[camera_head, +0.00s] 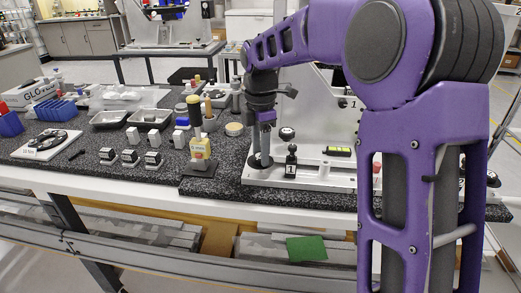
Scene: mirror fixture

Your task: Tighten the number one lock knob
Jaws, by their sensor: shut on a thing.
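My purple arm reaches over the mirror fixture (280,178), a pale metal plate with upright brackets on the dark speckled tabletop. My gripper (263,152) points straight down at the plate's left end. It is shut on a black round lock knob (261,162), which sits low on the plate. Its fingers partly cover the knob, and no number on it is legible. A short black post with a knob top (291,161) stands on the plate's front edge. My arm hides the fixture's right part.
Several small black-and-white blocks (130,158), metal trays (150,118) and a blue rack (58,111) lie further left.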

